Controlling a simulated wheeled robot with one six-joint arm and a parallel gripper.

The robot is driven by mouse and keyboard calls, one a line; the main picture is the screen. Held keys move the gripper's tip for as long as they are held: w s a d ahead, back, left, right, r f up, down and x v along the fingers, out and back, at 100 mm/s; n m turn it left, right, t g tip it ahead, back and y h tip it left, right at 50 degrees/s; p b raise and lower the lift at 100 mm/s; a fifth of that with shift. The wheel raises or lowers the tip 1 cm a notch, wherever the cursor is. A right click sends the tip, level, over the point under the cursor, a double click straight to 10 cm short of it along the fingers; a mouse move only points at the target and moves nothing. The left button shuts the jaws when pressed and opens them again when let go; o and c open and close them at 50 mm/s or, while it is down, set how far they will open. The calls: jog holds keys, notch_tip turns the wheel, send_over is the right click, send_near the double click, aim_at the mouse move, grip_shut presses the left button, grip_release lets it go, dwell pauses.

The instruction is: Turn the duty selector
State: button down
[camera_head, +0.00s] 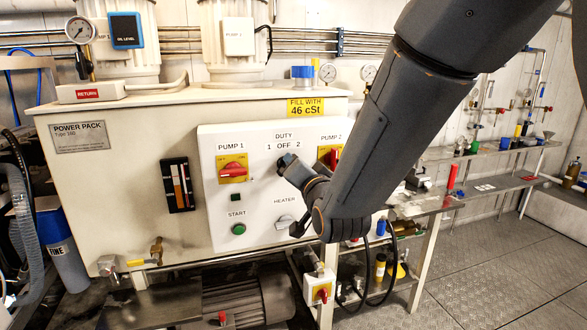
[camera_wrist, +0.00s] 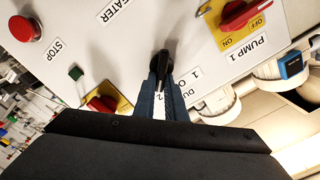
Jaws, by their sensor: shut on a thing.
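The duty selector is a small black knob (camera_wrist: 163,64) on the white control panel (camera_head: 219,213), below the labels DUTY, 1, OFF and 2. In the head view my gripper (camera_head: 285,162) is at the panel just under these labels and hides the knob. In the wrist view my gripper's two blue fingers (camera_wrist: 163,92) are shut on the knob, one on each side.
The red PUMP 1 switch (camera_head: 233,170) is left of the selector; the PUMP 2 switch (camera_head: 335,157) is close on the right, partly behind my arm. The green START button (camera_head: 239,229) and the HEATER knob (camera_head: 285,221) are below. A side bench (camera_head: 470,194) stands at right.

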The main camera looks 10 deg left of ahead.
dwell(0.3)
jog(key=c, duration=1.8)
grip_release()
jog(key=shift+s+d, duration=0.1)
jog(key=b+v, duration=0.2)
jog(key=v, duration=0.5)
jog(key=shift+s, duration=0.25)
jog(key=shift+d, duration=0.15)
